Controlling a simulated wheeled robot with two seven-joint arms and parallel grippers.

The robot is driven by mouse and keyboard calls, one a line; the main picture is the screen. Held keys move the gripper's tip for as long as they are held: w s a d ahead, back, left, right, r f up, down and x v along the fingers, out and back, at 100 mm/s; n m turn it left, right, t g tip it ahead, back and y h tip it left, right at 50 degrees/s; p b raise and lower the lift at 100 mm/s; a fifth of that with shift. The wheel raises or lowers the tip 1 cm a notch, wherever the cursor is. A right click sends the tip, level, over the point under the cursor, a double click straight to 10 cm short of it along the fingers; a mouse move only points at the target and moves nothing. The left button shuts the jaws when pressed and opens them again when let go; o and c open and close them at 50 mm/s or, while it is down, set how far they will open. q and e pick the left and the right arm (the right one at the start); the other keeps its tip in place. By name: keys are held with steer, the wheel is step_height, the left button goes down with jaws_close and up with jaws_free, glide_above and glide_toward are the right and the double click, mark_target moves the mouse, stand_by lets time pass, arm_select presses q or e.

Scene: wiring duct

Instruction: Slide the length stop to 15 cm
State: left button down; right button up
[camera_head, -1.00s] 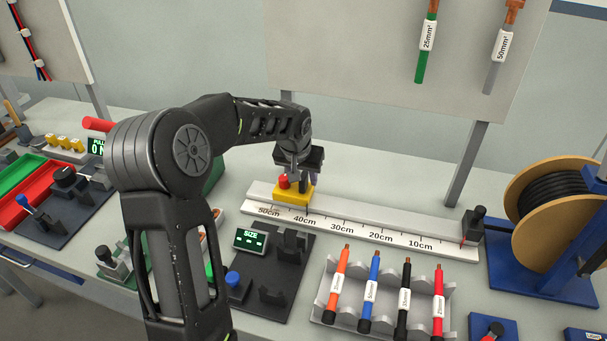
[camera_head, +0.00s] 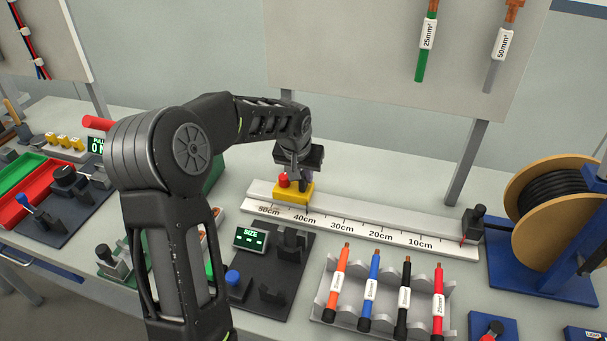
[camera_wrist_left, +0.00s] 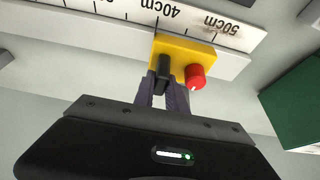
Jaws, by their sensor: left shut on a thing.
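The length stop is a yellow block (camera_head: 293,194) with a red knob (camera_head: 284,181). It sits on the white ruler rail (camera_head: 360,228), near the 40cm mark, between 40cm and 50cm. The scale runs down to 10cm toward the right. My left gripper (camera_head: 300,178) is over the block and shut on its black upright tab. In the left wrist view the gripper fingers (camera_wrist_left: 165,92) meet the block (camera_wrist_left: 183,57) beside the red knob (camera_wrist_left: 196,77). My right gripper is not in view.
A black clamp (camera_head: 473,224) stands at the rail's right end, next to a cable spool (camera_head: 553,200). A rack of several coloured cables (camera_head: 380,300) lies in front of the rail. A dark SIZE station (camera_head: 268,265) stands front left. The rail's top is clear rightward of the block.

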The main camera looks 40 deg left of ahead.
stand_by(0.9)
arm_select(q)
steer(key=shift+w+d+b, duration=0.2)
steer(key=shift+d+b, duration=0.2)
steer(key=shift+d, duration=0.2)
steer(key=w+d+b, duration=0.1)
steer(key=d, duration=0.3)
steer(key=w+d+b, duration=0.1)
steer(key=d+b, duration=0.1)
steer(key=d, duration=0.2)
steer(key=w+d+b, duration=0.1)
steer(key=w+d, duration=0.1)
steer(key=d, duration=0.1)
steer(key=shift+d+f, duration=0.15)
steer(key=shift+d, duration=0.25)
steer(key=w+d, duration=0.1)
steer(key=d, duration=0.2)
steer(key=w+d, duration=0.1)
steer(key=d, duration=0.3)
steer(key=w+d+b, duration=0.1)
steer(key=d, duration=0.2)
steer(key=shift+w+d+r, duration=0.2)
steer(key=shift+w+d, duration=0.15)
steer(key=shift+w, duration=0.05)
steer(key=c, duration=1.4)
jaws_free()
steer(key=shift+o, duration=0.2)
